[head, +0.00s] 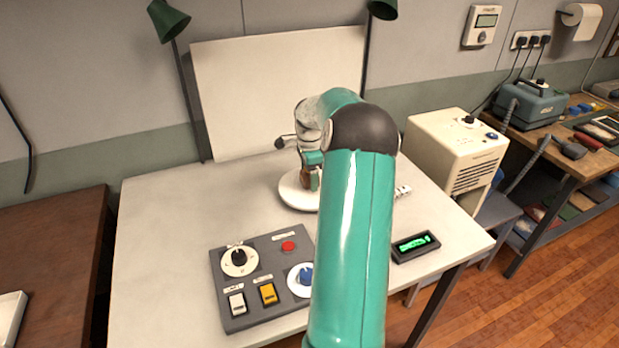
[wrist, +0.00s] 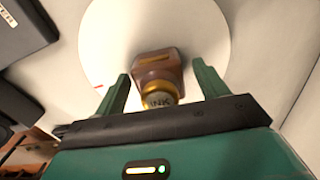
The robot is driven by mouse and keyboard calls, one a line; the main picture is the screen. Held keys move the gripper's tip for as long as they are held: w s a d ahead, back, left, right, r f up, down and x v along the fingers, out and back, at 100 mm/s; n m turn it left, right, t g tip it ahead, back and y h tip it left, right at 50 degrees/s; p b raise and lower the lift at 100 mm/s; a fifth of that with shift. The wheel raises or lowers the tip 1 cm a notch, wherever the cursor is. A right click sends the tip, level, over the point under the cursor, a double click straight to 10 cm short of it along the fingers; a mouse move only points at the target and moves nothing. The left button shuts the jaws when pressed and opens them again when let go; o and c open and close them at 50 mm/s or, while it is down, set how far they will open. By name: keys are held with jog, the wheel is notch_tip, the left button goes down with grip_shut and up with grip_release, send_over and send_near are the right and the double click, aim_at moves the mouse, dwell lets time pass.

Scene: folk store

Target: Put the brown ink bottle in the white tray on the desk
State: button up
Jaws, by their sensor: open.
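The brown ink bottle (wrist: 160,67) has a gold cap marked INK and stands on a round white disc (wrist: 100,42) in the wrist view. My gripper (wrist: 161,72) is open, with one finger on each side of the bottle and a visible gap to each. In the head view, the bottle (head: 306,174) is partly hidden by my gripper (head: 313,172), and the disc (head: 294,196) lies on the white table. A white object at the lower left (head: 10,316) on a brown desk may be the tray; it is cut off by the picture edge.
A grey control panel (head: 245,272) with knobs and switches lies on the table in front of the disc. A small green display (head: 416,246) is at the right. A white board (head: 240,90) and two green lamps stand behind. The left part of the table is clear.

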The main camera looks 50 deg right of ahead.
jog(key=c, duration=1.2)
jog(key=shift+r, duration=0.15)
jog(key=shift+c, duration=0.2)
